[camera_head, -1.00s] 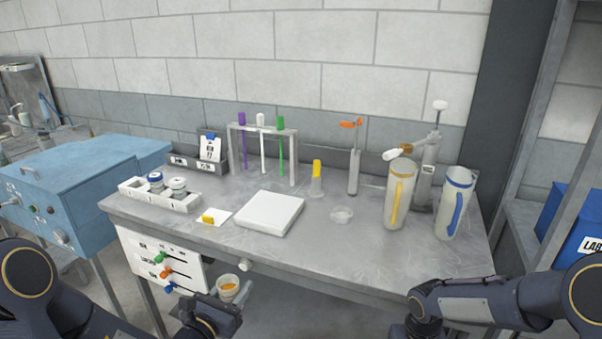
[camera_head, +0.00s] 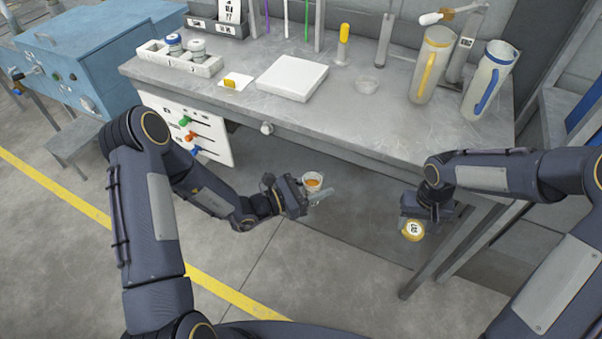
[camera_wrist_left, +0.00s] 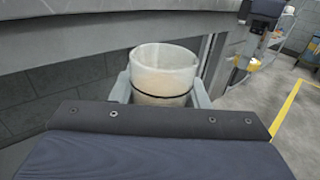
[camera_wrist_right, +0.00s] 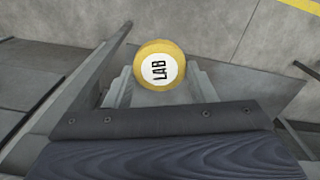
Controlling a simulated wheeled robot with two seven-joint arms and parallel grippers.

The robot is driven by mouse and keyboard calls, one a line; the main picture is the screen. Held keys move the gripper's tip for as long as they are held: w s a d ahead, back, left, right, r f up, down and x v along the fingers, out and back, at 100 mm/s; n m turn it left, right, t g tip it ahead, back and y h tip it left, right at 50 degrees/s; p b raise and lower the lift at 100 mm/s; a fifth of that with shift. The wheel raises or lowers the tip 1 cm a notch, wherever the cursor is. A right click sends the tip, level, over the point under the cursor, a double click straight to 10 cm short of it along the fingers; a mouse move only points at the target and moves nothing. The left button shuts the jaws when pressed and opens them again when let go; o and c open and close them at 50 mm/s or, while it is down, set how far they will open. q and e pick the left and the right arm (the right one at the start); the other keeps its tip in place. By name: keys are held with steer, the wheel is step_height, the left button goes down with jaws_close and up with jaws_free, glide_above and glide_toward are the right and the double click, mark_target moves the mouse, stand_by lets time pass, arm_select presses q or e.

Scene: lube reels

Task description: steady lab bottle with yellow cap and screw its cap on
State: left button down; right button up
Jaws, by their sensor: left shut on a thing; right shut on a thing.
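The lab bottle (camera_head: 313,177) is a small pale, open-topped container with orange inside. My left gripper (camera_head: 308,194) is shut around it and holds it upright in front of the bench. The left wrist view shows its translucent wall (camera_wrist_left: 164,75) between the two fingers. The yellow cap (camera_head: 412,231) has a white disc marked LAB. My right gripper (camera_head: 420,222) is shut on it, to the right of the bottle and apart from it. The right wrist view shows the cap face (camera_wrist_right: 158,68) between the fingers, its other side hidden.
The metal bench (camera_head: 220,97) stands behind both grippers. It carries a white pad (camera_head: 291,78), two tall jugs with yellow (camera_head: 430,65) and blue (camera_head: 487,80) handles, and a bottle tray (camera_head: 178,62). A bench leg (camera_head: 445,255) is right of the cap. Open floor lies between the grippers.

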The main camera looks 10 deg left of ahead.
stand_by(0.4)
steer(key=w+a+r, duration=0.4)
steer(key=w+a, duration=0.1)
steer(key=a, duration=0.2)
steer(key=n, duration=0.2)
glide_toward(312, 190)
steer(key=w, duration=0.3)
steer(key=shift+d+f, duration=0.1)
steer(key=shift+f, duration=1.95)
steer(key=shift+f, duration=0.9)
